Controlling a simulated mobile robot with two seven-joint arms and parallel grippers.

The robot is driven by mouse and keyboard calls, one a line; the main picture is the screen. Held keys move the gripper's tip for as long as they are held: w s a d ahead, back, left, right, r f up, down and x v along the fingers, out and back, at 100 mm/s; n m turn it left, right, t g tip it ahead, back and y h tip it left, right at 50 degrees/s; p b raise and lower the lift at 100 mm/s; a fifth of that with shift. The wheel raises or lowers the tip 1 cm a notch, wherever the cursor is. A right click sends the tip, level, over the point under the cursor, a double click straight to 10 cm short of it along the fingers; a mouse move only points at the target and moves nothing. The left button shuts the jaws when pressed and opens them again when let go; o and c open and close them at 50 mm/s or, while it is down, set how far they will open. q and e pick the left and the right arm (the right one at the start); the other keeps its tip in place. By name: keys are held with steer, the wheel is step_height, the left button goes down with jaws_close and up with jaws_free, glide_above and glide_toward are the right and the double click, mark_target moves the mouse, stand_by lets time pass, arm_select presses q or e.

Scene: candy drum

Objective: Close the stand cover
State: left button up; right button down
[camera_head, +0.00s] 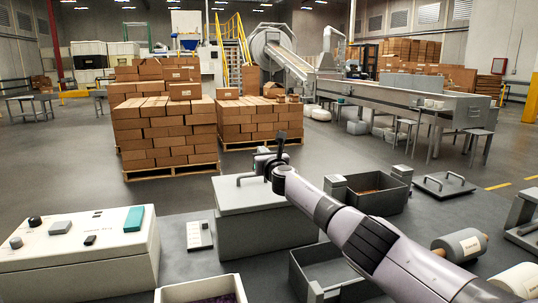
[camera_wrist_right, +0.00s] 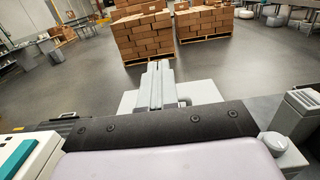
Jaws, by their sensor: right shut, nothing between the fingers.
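A grey closed box (camera_head: 265,230) stands at the middle of the head view, with a flat grey cover (camera_head: 235,197) and a bent bar handle on top. Which part is the stand cover I cannot tell for sure. My right gripper (camera_head: 281,142) is above the far edge of this cover, near the handle; contact cannot be made out. In the right wrist view its fingers (camera_wrist_right: 156,84) are together and empty, with a pale flat surface (camera_wrist_right: 205,92) below or beyond them. My arm hides part of the box's right side. My left gripper is not in view.
Open grey bins stand behind (camera_head: 385,203) and in front (camera_head: 300,278) of my arm. Carton pallets (camera_head: 165,135) stand behind.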

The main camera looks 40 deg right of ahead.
steer(key=shift+p+v, duration=1.95)
steer(key=shift+v, duration=0.95)
steer(key=shift+s, duration=0.1)
